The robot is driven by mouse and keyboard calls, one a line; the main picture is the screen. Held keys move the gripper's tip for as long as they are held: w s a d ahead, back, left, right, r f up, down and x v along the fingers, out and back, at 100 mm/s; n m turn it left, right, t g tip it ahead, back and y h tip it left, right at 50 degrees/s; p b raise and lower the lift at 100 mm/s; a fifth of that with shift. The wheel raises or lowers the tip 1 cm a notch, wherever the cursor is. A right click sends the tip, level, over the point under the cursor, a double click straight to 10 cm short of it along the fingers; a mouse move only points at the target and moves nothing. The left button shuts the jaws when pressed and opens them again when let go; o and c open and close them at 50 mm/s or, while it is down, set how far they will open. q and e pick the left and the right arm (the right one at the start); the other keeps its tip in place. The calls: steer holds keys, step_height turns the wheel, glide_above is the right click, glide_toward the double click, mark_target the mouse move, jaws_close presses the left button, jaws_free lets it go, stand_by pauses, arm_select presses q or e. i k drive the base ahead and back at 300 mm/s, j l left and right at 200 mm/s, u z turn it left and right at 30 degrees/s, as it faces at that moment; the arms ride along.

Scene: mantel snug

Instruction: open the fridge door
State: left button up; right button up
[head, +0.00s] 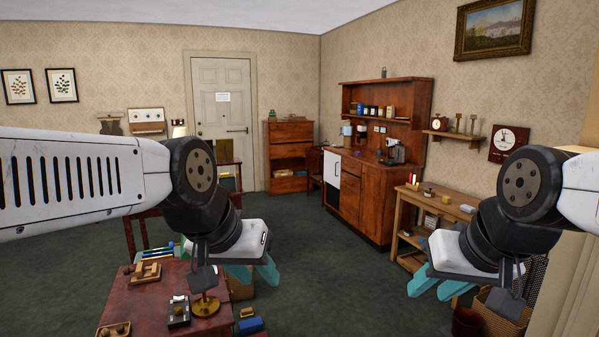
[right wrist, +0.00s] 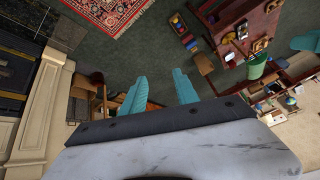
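My left gripper (head: 254,273) is open and empty, in the foreground above the floor by the red table. My right gripper (head: 438,285) is open and empty in the right foreground. In the right wrist view, its teal fingers (right wrist: 161,91) are spread with nothing between them. Both grippers are well short of the cabinet.
A red table (head: 150,295) with small items stands at front left. A wooden bench (head: 435,212) stands along the right wall, with a wicker basket (head: 500,318) near my right gripper. Green carpet (head: 335,270) lies clear between my arms toward the cabinet. A patterned rug (right wrist: 110,18) shows in the wrist view.

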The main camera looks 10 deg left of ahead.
mark_target(332, 161)
steer(key=i+l+z, duration=0.75)
steer(key=z, duration=0.2)
steer(key=i+l+z, duration=0.25)
steer(key=i, duration=0.15)
steer(key=i+z, duration=0.25)
steer(key=i+j+u, duration=0.1)
steer(key=i+u, duration=1)
steer(key=i+l+u, duration=0.1)
steer(key=i+u, duration=0.25)
steer(key=i+l+u, duration=0.2)
steer(key=i+u, duration=0.15)
steer(key=i+j+u, duration=0.2)
steer(key=i+u, duration=0.2)
steer(key=i, duration=0.45)
steer(key=i+u, duration=0.4)
steer(key=i, duration=0.45)
steer(key=i+z, duration=0.15)
steer(key=i, duration=0.55)
steer(key=i+z, duration=0.1)
steer(key=i, duration=0.6)
steer(key=i+j+z, duration=0.15)
steer(key=i, duration=0.5)
steer(key=i+l, duration=0.1)
steer(key=i, duration=0.7)
steer(key=i+l, duration=0.1)
steer(key=i, duration=0.75)
